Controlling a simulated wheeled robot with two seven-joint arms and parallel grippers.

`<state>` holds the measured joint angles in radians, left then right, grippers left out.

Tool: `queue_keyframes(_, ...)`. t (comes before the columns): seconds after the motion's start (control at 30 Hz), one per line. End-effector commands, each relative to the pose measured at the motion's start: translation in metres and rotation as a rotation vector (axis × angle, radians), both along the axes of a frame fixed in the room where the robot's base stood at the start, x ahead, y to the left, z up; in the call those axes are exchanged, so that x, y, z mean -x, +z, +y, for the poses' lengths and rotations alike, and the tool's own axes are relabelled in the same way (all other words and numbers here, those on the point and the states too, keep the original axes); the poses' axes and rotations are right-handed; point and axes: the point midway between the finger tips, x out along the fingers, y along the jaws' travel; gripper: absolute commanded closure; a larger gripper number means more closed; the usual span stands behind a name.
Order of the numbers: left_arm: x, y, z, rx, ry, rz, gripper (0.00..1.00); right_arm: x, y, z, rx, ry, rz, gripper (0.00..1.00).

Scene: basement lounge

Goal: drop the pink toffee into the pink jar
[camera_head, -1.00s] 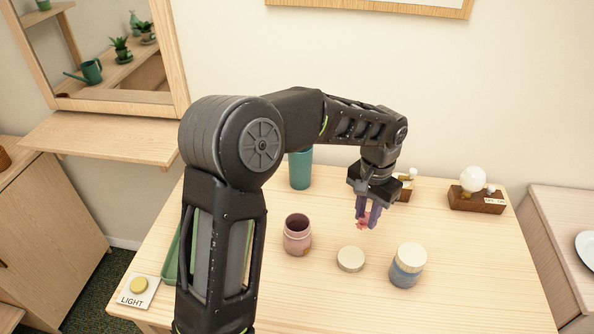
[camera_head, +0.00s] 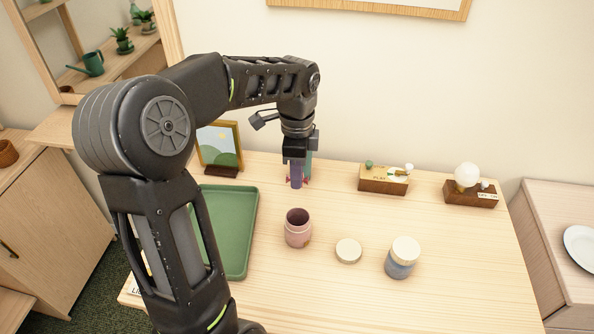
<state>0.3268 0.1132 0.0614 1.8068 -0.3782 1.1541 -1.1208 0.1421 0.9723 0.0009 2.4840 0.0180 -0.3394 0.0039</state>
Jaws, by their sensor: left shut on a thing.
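The pink jar (camera_head: 298,229) stands upright and open on the table, its dark mouth facing up. My left gripper (camera_head: 297,183) is shut on the pink toffee (camera_head: 305,181), which shows as small pink bits beside the purple fingers. The gripper points down and holds the toffee above and slightly behind the jar in the picture, apart from it. A pale round lid (camera_head: 348,251) lies on the table to the right of the jar. My right gripper is not in view.
A blue-grey jar (camera_head: 401,258) with a pale lid stands at right. A green tray (camera_head: 246,243) lies left of the pink jar, partly behind my arm. A picture frame (camera_head: 220,148) and two wooden-based items (camera_head: 383,180) (camera_head: 470,188) stand at the back. The right tabletop is clear.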

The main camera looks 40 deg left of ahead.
Motion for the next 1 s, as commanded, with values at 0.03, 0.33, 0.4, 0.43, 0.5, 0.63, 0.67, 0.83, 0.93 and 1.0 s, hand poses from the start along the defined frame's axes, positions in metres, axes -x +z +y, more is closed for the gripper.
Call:
queue_keyframes(0.03,0.000,0.000,0.000,0.000,0.000,0.000,1.00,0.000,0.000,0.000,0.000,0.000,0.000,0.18)
queue_keyframes(0.33,0.000,-0.018,0.000,0.001,0.001,0.001,1.00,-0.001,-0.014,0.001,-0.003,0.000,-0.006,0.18)
queue_keyframes(0.4,0.000,-0.027,0.000,0.001,0.001,0.001,1.00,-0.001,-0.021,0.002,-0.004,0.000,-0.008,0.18)
queue_keyframes(0.43,0.000,-0.031,0.000,0.001,0.001,0.001,1.00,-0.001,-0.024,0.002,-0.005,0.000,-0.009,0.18)
queue_keyframes(0.5,0.000,-0.039,0.000,0.001,0.001,0.001,1.00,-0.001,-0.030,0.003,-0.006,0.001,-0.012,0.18)
queue_keyframes(0.63,0.000,-0.052,0.000,0.001,0.001,-0.001,1.00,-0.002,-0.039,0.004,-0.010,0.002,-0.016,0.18)
queue_keyframes(0.67,0.000,-0.055,0.000,0.000,0.001,0.000,1.00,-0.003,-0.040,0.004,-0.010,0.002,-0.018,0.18)
queue_keyframes(0.83,0.000,-0.061,0.000,0.000,0.002,0.000,1.00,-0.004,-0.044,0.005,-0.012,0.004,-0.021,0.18)
queue_keyframes(0.93,0.000,-0.061,0.000,0.000,0.002,0.000,1.00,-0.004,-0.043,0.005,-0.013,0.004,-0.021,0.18)
queue_keyframes(1.0,0.000,-0.060,0.000,0.000,0.002,0.000,1.00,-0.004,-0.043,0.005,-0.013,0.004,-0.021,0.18)
